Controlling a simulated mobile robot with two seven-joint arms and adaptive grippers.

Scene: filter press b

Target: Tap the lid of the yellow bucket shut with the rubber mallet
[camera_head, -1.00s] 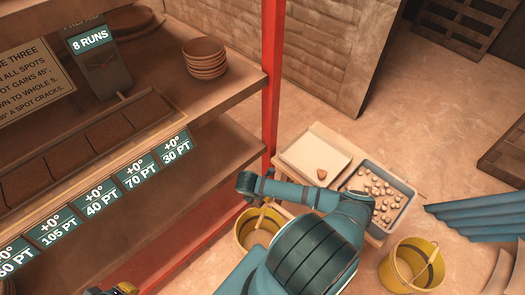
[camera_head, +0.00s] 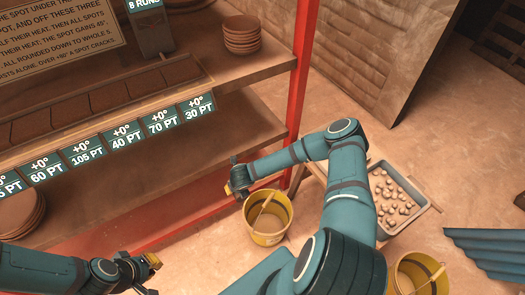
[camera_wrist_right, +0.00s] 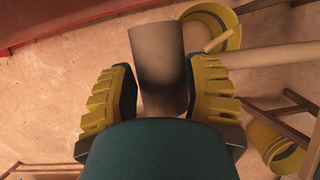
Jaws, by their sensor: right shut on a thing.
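A yellow bucket (camera_head: 268,218) stands on the floor near the red shelf post, with tan inside and a stick-like piece across its mouth. A second yellow bucket (camera_head: 415,275) stands at the lower right, partly cut off. I cannot make out a lid on either. My right gripper (camera_head: 238,183) is above and left of the first bucket. In the right wrist view it is shut on a brown, roughly cylindrical thing (camera_wrist_right: 160,65); I cannot tell if this is the mallet. My left gripper (camera_head: 145,268) is low at the left, its finger opening unclear.
A wooden shelf (camera_head: 120,125) with price tags and stacked bowls (camera_head: 242,35) fills the upper left, edged by a red post (camera_head: 303,70). A grey tray (camera_head: 405,225) of small pale lumps stands right of my right arm. Blue corrugated sheets (camera_head: 490,250) lie at right.

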